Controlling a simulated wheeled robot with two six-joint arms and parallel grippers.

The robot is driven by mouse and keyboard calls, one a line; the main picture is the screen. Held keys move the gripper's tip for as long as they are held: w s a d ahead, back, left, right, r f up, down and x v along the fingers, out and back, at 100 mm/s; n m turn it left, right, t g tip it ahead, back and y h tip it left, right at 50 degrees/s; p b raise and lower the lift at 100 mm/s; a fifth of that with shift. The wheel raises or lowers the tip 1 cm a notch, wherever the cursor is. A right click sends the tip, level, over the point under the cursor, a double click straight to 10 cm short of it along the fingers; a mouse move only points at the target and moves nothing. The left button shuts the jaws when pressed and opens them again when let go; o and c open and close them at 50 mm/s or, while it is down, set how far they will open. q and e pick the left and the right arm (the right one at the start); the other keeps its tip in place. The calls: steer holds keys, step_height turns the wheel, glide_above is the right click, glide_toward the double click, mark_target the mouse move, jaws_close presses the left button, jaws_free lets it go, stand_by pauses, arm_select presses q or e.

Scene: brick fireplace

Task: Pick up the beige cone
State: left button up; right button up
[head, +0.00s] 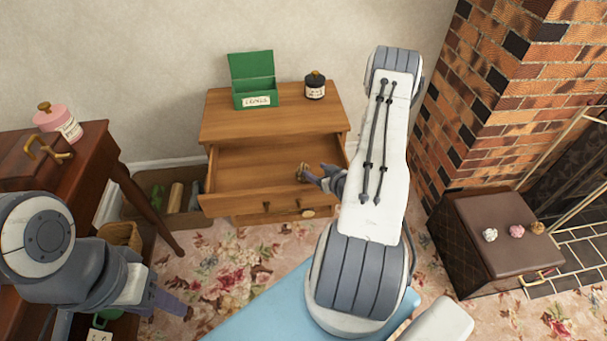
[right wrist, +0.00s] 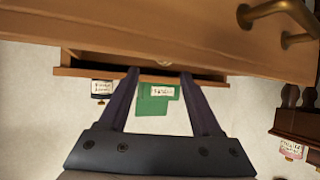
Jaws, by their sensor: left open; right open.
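A small beige-brown, cone-like object (head: 303,172) lies in the open drawer (head: 235,170) of the wooden chest, towards its right side. My right gripper (head: 318,180) reaches over the drawer from the right, its fingers close beside this object; I cannot tell if they touch. In the right wrist view the right gripper (right wrist: 160,73) is open, and a small pale bit (right wrist: 165,62) shows between the fingertips at the drawer edge, mostly hidden. My left gripper (head: 172,300) is open and empty at lower left, over the carpet, partly hidden by its wrist.
A green box (head: 257,101) labelled like "CONES", lid raised, and a dark jar (head: 315,86) stand on the chest. A dark desk (head: 80,165) with a pink jar stands left.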

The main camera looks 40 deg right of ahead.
mark_target(304, 165)
steer(key=x, duration=0.2)
steer(key=a+x, duration=0.1)
steer(key=x, duration=0.1)
steer(key=shift+w+r, duration=0.1)
steer(key=shift+w, duration=0.25)
steer(key=shift+w+d+f, duration=0.2)
steer(key=shift+w+f, duration=0.05)
steer(key=shift+w, duration=0.25)
jaws_close()
